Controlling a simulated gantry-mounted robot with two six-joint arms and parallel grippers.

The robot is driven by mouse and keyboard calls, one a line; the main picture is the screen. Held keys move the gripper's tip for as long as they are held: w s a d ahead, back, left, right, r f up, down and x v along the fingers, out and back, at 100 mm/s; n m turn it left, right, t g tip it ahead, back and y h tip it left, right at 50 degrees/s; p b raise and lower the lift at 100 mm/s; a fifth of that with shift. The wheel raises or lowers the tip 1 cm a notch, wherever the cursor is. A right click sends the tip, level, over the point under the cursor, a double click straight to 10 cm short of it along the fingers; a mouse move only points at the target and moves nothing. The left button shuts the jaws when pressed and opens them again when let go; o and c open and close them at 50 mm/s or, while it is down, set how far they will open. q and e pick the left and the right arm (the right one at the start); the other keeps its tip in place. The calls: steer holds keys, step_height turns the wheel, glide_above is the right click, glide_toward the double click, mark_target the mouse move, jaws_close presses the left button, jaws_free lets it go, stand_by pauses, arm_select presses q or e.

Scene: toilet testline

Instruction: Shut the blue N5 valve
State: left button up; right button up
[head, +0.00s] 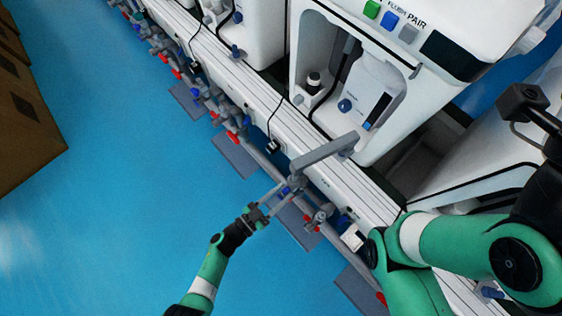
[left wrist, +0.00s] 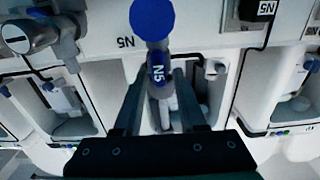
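My left gripper (left wrist: 160,90) is open there, one finger on each side of the N5 stem. A gap seems to show beside the stem; contact cannot be told. In the head view my left gripper (head: 275,197) reaches to the valve row, by a small blue part (head: 286,190). My right arm (head: 455,245) fills the lower right; I cannot make out its fingers.
A grey bar (head: 325,150) stands out just above my left gripper. Pipes with red and blue valves (head: 205,95) run along the white bench front. White toilet units (head: 360,80) stand behind. Brown boxes (head: 30,120) stand at the left; the blue floor (head: 130,180) between is clear.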

arm_select(q)
jaws_close()
steer(key=m, duration=0.4)
steer(key=shift+s+d+f, duration=0.1)
steer(key=shift+s+d, duration=0.05)
steer(key=shift+s, duration=0.05)
steer(key=shift+o, duration=1.4)
jaws_free()
